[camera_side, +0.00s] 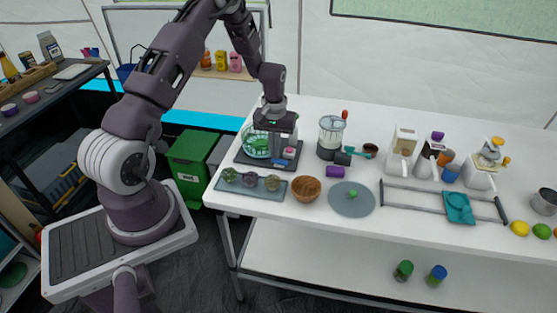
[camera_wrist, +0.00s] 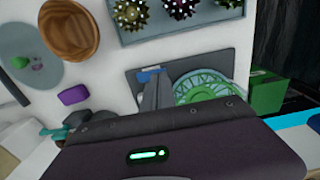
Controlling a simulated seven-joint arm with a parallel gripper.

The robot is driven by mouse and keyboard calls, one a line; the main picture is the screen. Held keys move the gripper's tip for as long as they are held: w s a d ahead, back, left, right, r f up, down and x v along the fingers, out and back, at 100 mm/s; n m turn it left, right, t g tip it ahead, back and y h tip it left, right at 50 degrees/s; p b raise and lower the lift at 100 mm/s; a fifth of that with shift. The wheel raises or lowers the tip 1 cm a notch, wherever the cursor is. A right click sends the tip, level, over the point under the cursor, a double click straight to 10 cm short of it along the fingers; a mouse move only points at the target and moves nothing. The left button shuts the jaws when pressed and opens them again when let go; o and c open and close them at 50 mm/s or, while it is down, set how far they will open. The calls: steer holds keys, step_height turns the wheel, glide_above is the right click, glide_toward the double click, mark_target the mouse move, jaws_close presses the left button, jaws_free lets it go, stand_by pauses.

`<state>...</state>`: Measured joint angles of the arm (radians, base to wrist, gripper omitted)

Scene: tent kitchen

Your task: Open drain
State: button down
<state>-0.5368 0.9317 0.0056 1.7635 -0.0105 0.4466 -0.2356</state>
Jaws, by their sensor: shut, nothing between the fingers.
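A round clear bowl with a green slotted basket (camera_side: 257,141) stands on a dark square base (camera_side: 243,159) at the left end of the white table. The basket also shows in the wrist view (camera_wrist: 205,84), on the dark base (camera_wrist: 127,78). My gripper (camera_side: 277,154) is shut and empty, pointing down just right of the bowl. In the wrist view its grey fingers (camera_wrist: 154,92) reach beside the basket. A small blue part (camera_wrist: 148,75) sits at the fingertips; I cannot tell whether they touch. No drain is clearly identifiable.
A grey tray (camera_side: 221,184) with several spiky balls lies in front of the base. A wooden bowl (camera_side: 306,189) and a grey round plate (camera_side: 352,207) are to its right. A green bin (camera_side: 190,163) is off the table's left.

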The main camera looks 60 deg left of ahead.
steer(key=shift+f, duration=0.7)
steer(key=shift+r, duration=3.55)
